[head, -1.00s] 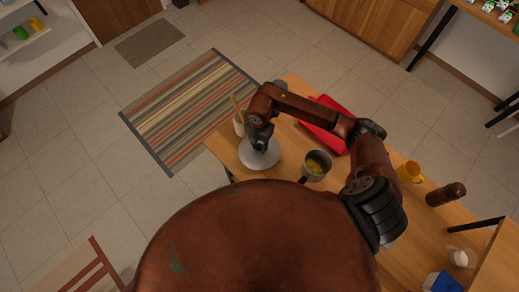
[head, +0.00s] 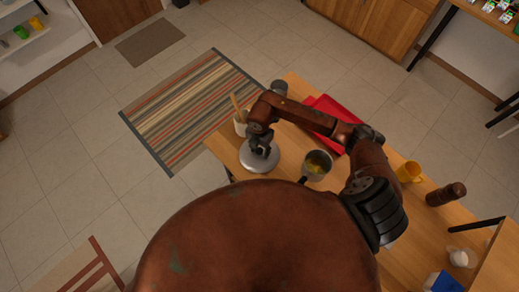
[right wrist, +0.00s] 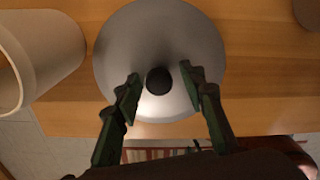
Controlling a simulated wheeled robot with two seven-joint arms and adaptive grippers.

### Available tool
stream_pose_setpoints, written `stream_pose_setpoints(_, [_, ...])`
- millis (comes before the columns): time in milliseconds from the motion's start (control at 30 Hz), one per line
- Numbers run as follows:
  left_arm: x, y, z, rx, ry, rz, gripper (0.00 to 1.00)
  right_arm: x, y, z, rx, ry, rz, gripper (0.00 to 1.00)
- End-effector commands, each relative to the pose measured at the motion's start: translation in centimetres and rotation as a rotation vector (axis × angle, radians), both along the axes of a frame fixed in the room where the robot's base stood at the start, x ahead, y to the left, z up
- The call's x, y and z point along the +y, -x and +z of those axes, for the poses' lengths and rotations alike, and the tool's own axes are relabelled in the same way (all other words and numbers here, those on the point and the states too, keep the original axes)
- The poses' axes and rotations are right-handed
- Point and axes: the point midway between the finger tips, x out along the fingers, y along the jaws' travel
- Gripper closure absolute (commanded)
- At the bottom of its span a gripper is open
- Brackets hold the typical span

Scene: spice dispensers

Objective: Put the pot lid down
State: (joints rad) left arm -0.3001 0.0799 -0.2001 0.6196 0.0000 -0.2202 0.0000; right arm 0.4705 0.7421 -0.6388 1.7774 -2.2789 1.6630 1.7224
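The pot lid (head: 252,163), a round grey disc with a black knob (right wrist: 158,81), lies on the wooden table near its left end. It also fills the upper middle of the right wrist view (right wrist: 125,45). My right gripper (head: 263,152) is over the lid. In the right wrist view its two fingers (right wrist: 160,90) are apart on either side of the knob, with a gap on both sides. The metal pot (head: 317,165) stands uncovered to the right of the lid, with something yellow inside. My left gripper is not in view.
A white utensil holder (head: 240,124) stands close behind the lid and shows at the left in the right wrist view (right wrist: 45,50). A grey container (head: 279,87), red tray (head: 335,107), yellow mug (head: 408,171) and brown grinder (head: 445,195) are also on the table.

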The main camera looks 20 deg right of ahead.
Motion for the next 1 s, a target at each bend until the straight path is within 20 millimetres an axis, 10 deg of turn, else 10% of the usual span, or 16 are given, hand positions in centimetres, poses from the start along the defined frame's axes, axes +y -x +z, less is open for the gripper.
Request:
stream_pose_setpoints(367, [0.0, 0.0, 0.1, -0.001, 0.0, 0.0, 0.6, 0.0, -0.1, 0.9, -0.002, 0.0, 0.0, 0.61])
stream_pose_setpoints(1000, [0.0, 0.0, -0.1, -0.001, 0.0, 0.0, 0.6, 0.0, -0.1, 11.7, -0.001, -0.001, 0.0, 0.61])
